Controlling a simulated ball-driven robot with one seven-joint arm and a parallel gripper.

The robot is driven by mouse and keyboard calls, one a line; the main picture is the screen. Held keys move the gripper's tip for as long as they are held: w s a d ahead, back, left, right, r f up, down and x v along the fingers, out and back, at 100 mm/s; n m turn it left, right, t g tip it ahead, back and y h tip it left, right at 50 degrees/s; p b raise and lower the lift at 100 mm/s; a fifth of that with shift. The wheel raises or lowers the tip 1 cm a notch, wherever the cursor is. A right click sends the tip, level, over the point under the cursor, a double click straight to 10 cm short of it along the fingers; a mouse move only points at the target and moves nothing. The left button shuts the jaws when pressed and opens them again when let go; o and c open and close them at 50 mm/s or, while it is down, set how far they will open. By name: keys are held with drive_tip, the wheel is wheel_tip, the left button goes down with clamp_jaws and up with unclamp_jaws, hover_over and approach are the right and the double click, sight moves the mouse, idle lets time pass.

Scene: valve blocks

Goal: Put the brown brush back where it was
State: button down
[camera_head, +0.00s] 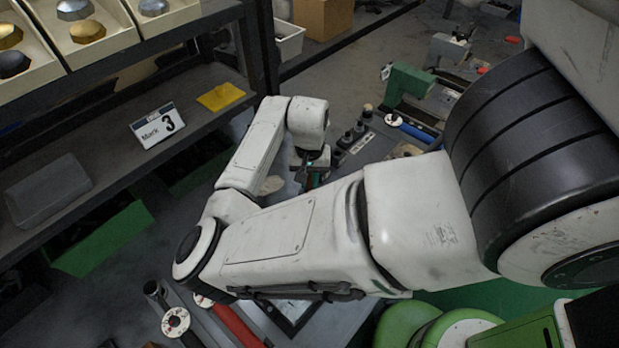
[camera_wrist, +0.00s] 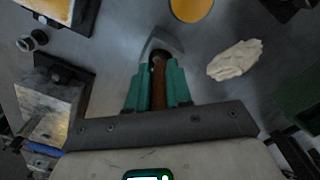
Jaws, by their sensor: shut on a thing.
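In the wrist view, my gripper (camera_wrist: 157,68) has green fingers closed on both sides of the brown handle of the brush (camera_wrist: 158,85). The handle runs between the fingers toward a dark collar and a grey, pointed end beyond the fingertips. I cannot tell whether that end touches the grey surface beneath. In the head view, my gripper (camera_head: 313,172) is small and partly hidden by my arm, over the grey bench. The brush cannot be made out there.
In the wrist view, a crumpled pale cloth (camera_wrist: 235,60) lies right of the brush, a yellow round thing (camera_wrist: 191,9) beyond it, and a metal block (camera_wrist: 48,107) at left. In the head view, a shelf holds a "Mark 3" card (camera_head: 158,125) and a yellow cloth (camera_head: 221,96).

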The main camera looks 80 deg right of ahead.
drive_tip(key=shift+f+b, duration=0.3)
drive_tip(key=shift+f, duration=0.25)
drive_tip(key=c, duration=1)
unclamp_jaws()
drive_tip(key=shift+o, duration=0.2)
drive_tip(key=shift+r, duration=0.15)
wheel_tip(320, 180, up, 10)
drive_tip(key=shift+r+b, duration=0.25)
drive_tip(key=shift+b, duration=0.25)
